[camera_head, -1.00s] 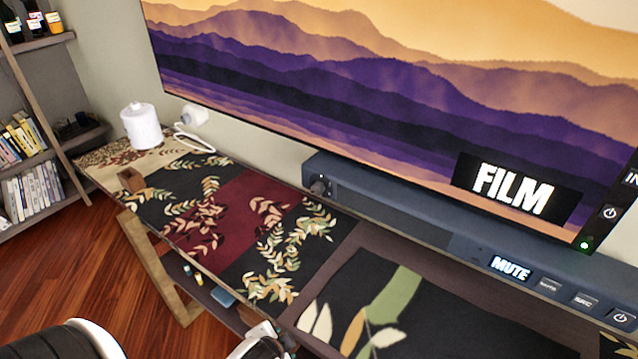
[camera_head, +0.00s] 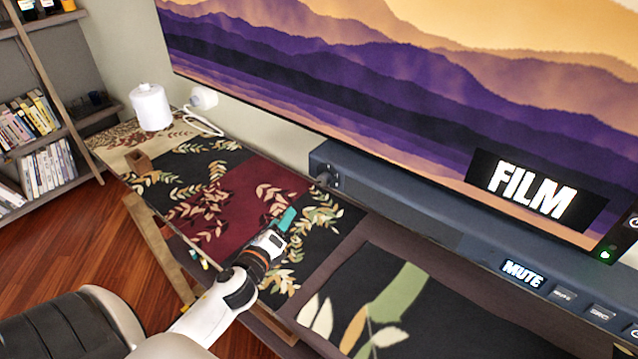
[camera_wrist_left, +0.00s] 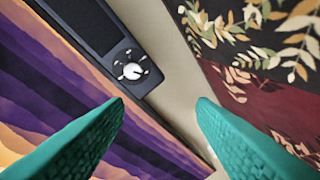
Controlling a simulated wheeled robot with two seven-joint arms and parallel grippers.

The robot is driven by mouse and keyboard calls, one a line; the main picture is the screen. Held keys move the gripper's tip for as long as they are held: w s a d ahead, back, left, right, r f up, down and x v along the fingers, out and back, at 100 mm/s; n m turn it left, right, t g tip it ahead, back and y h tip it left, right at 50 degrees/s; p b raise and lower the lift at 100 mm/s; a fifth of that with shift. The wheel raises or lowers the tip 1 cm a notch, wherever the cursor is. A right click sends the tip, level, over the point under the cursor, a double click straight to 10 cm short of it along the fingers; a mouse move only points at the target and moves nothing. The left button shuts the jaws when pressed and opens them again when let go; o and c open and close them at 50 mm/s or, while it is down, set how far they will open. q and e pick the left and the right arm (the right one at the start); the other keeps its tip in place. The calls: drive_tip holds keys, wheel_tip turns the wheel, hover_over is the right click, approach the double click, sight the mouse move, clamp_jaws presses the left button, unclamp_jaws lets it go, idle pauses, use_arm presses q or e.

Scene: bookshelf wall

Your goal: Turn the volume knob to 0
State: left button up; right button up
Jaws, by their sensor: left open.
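The volume knob (camera_head: 324,179) is a small dark knob on the left end of the soundbar (camera_head: 400,213), which runs below the screen. In the left wrist view the knob (camera_wrist_left: 132,71) shows as a pale round dial with white marks around it, beyond the fingertips and left of the middle. My left gripper (camera_head: 287,216) is over the patterned cabinet top, to the left of and nearer than the knob, apart from it. Its two teal fingers (camera_wrist_left: 160,104) are spread with nothing between them. My right gripper is not in view.
A large screen (camera_head: 400,90) stands behind the soundbar. The cabinet top (camera_head: 232,195) is clear around the gripper. A white jar (camera_head: 151,107), a white device with a cable (camera_head: 204,98) and a small wooden block (camera_head: 138,161) are at its left end. A bookshelf (camera_head: 60,130) stands far left.

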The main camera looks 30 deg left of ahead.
sight(321, 182)
use_arm(q)
drive_tip(key=w+m+h, duration=0.1)
drive_tip(key=w+m, duration=0.3)
drive_tip(key=w, duration=0.1)
drive_tip(key=w+m+t+h+p, duration=0.1)
drive_tip(key=w+m+h, duration=0.1)
drive_tip(key=w+m, duration=0.2)
drive_tip(key=w+r+m+h, duration=0.1)
drive_tip(key=w+m+h, duration=0.1)
drive_tip(key=w+m, duration=0.2)
drive_tip(key=shift+w+d+m+t+p, duration=0.15)
drive_tip(key=shift+w+m+p, duration=0.05)
drive_tip(key=shift+w, duration=0.3)
drive_tip(key=shift+w+d+m+t+p, duration=0.1)
drive_tip(key=shift+w+m+t+p, duration=0.1)
drive_tip(key=shift+w, duration=0.3)
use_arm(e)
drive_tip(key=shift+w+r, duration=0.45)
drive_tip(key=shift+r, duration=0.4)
use_arm(q)
drive_tip(key=c, duration=1)
